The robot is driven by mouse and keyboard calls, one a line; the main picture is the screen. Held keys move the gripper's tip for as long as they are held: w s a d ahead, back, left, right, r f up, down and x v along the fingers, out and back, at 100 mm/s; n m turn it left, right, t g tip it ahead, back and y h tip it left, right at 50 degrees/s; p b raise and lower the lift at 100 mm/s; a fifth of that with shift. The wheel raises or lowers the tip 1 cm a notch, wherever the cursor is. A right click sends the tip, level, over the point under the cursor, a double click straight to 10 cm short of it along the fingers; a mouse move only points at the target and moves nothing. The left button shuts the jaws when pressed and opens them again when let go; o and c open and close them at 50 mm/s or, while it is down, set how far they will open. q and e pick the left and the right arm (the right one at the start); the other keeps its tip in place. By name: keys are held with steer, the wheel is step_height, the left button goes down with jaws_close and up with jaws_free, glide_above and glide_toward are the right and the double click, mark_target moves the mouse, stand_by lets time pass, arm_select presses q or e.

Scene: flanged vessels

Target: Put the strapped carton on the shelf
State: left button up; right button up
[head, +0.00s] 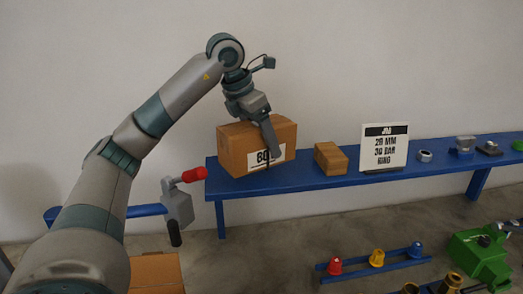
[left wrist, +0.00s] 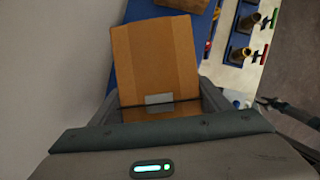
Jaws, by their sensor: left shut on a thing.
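The strapped carton (head: 240,152), a brown box with a white label and a dark strap, is at the left end of the long blue shelf (head: 330,181). Its underside appears to rest on the shelf top, but I cannot tell if there is a small gap. My left gripper (head: 268,138) reaches down over it from above, one finger across its front face, and is shut on it. In the left wrist view the carton (left wrist: 155,60) lies between the two fingers, with the blue shelf partly behind it.
A small brown box (head: 330,158) stands right of the carton, then a white sign (head: 384,147) and metal fittings. A grey valve with a red handle (head: 178,200) is at left. Another carton (head: 155,272) sits low at left. A blue rack (head: 375,262) holds coloured parts.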

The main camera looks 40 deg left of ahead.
arm_select(q)
steer(key=shift+w+a+f, duration=0.15)
steer(key=shift+w+a, duration=0.1)
steer(key=shift+a, duration=0.05)
steer(key=shift+f+p, duration=0.6)
steer(key=shift+f, duration=1.4)
steer(key=o, duration=1.8)
steer(key=shift+s+f, duration=0.1)
steer(key=shift+f, duration=0.05)
steer(key=shift+o, duration=0.2)
steer(key=shift+d, duration=0.1)
